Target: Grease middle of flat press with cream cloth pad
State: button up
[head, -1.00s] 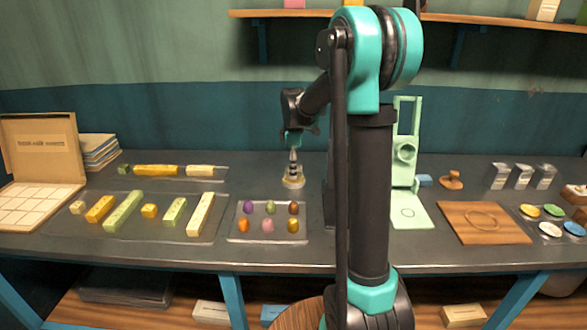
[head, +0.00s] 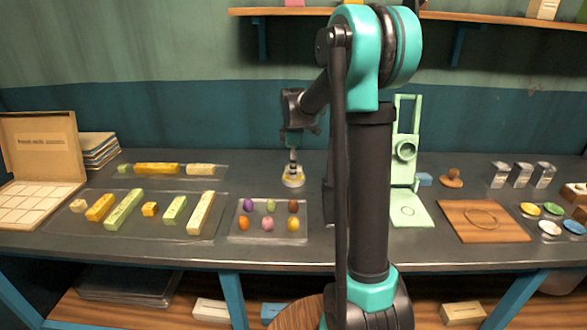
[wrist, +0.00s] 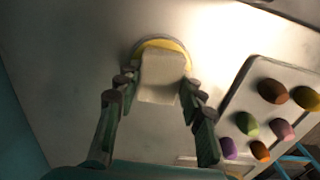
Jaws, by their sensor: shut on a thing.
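My gripper (wrist: 161,82) is shut on the cream cloth pad (wrist: 162,76), a pale block between its fingers. The pad is over a round dish with yellow contents (wrist: 149,43) and covers part of it in the wrist view; I cannot tell whether they touch. In the head view my gripper (head: 293,158) is small above the dish (head: 292,182). A mint-green press (head: 406,180) stands right of my arm, its flat base plate marked with a circle. A wooden board (head: 460,228) with a circle outline lies further right. Which is the flat press is unclear.
A tray (head: 238,238) of several coloured ovals lies in front of the dish. Bars lie on a mat (head: 148,222) at the left, by an open box (head: 38,205). A wooden stamp (head: 451,178), metal holders (head: 521,175) and small coloured dishes (head: 550,229) are at the right.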

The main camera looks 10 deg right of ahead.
dwell(0.4)
jog(key=shift+r, duration=3.5)
